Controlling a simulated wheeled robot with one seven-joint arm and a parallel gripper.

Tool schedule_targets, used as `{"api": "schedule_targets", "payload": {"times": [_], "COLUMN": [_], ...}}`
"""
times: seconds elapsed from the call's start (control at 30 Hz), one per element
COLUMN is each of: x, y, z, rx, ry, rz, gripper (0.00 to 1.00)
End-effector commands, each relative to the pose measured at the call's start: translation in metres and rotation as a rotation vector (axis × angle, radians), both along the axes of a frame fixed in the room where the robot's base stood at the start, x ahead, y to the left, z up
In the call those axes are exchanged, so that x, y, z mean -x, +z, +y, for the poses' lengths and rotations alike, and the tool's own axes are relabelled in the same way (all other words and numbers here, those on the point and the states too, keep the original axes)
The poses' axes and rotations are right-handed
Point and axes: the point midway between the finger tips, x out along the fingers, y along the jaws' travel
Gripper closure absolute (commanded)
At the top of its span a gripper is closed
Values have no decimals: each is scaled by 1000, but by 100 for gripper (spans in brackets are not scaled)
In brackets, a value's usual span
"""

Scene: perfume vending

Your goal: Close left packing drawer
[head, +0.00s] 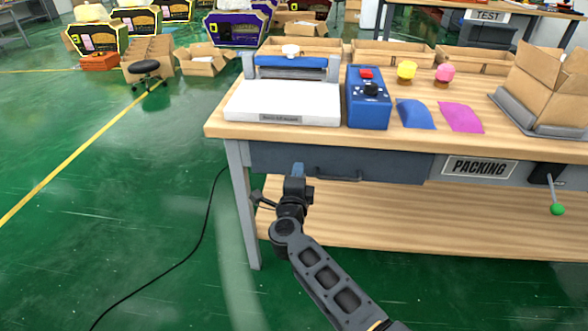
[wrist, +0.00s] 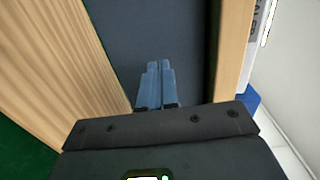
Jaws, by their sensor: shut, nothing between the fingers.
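The left packing drawer (head: 400,168) has a dark grey front with a dark bar handle (head: 345,175), under the left part of the packing table. Its front looks about in line with the table edge; I cannot tell any small gap. My gripper (head: 298,170) is in front of the left part of the drawer, left of the handle. In the wrist view, my gripper's blue-grey fingers (wrist: 159,66) are together and empty, pointing at the dark grey drawer front (wrist: 150,30). I cannot tell whether the fingertips touch it. My gripper hides part of the drawer's left side.
The wooden tabletop (head: 235,130) is above the drawer, and a lower wooden shelf (head: 420,225) is below. A PACKING sign (head: 480,167) and a green-knobbed lever (head: 557,209) are to the right. A black cable (head: 202,235) lies on the open green floor at left.

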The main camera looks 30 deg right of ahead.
Motion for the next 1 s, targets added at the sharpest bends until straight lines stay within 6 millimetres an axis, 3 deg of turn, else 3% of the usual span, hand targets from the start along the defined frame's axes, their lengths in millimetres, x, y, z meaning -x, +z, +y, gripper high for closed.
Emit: {"api": "schedule_targets", "payload": {"times": [0.6, 1.0], "x": [71, 85], "y": [0, -1], "z": [51, 61], "rx": [2, 5], "ry": [2, 3], "rz": [3, 3], "gripper": [100, 100]}}
